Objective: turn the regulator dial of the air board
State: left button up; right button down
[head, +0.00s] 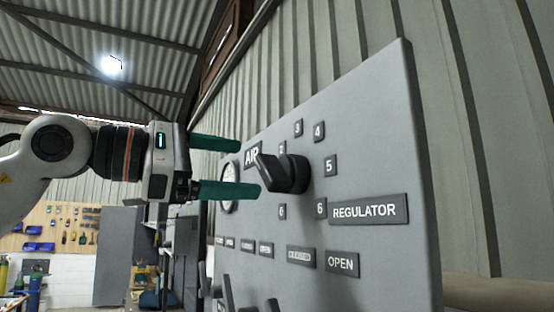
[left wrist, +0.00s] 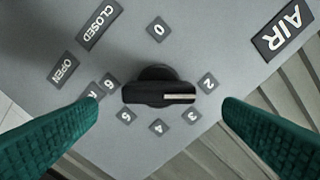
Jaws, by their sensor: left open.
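The grey air board (head: 385,140) stands upright in front of me, with an AIR plate at its upper left. The black regulator dial (head: 291,174) has a bar-shaped handle and sits among small number plates, above and left of the REGULATOR label (head: 368,211). My left gripper (head: 240,167) comes in from the left with its green fingers apart, close to the dial's handle. In the left wrist view the dial (left wrist: 158,92) lies between the two fingers, with a gap on each side; its white pointer line points right, toward the 2 and 3 plates. My right gripper is not seen.
A gauge (head: 230,185) is partly hidden behind the left fingers. Lower on the board are an OPEN plate (head: 342,262), a CLOSED plate (head: 301,257) and dark levers (head: 228,293). A corrugated wall (head: 480,130) stands behind; a workshop area lies at the far left.

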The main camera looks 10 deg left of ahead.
aim_at(262, 169)
pick_arm(q)
jog(key=p+x, duration=0.2)
jog(key=x, duration=0.5)
jog(key=shift+w+d, duration=0.15)
jog(key=shift+d, duration=0.15)
jog(key=shift+a, duration=0.1)
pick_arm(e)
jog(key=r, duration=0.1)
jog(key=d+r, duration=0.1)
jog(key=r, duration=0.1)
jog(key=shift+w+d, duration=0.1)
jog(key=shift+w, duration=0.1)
